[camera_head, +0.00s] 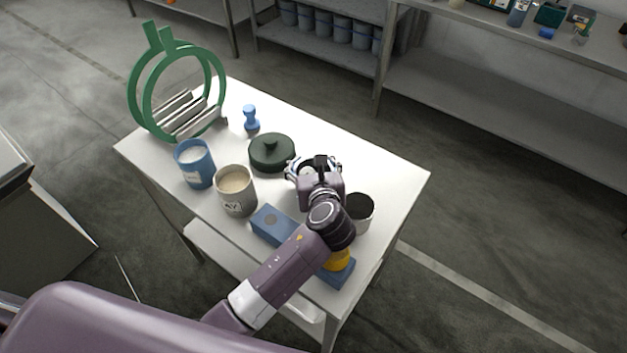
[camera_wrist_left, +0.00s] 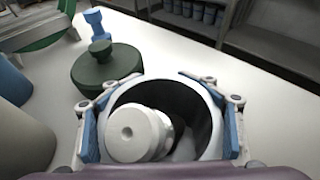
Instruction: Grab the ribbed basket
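No ribs can be clearly made out on any container here. A pale round container (camera_wrist_left: 211,101) with a dark inside stands under my left gripper (camera_head: 314,166) in the left wrist view. A white stepped knob-like piece (camera_wrist_left: 137,132) sits in it. The left gripper's blue-padded fingers are wide apart, one on each side of this container; I cannot tell if they touch it. In the head view my wrist hides most of it. A green ring frame (camera_head: 217,76) with grey slats (camera_head: 186,117) stands at the table's far left corner. My right gripper is not in view.
On the white table (camera_head: 385,170) stand a dark green lidded dish (camera_head: 271,153), a blue stamp-like piece (camera_head: 251,118), a blue cup (camera_head: 194,164), a beige cup (camera_head: 235,190), a blue block (camera_head: 273,226) and a dark-filled cup (camera_head: 359,212). The table's far right part is clear.

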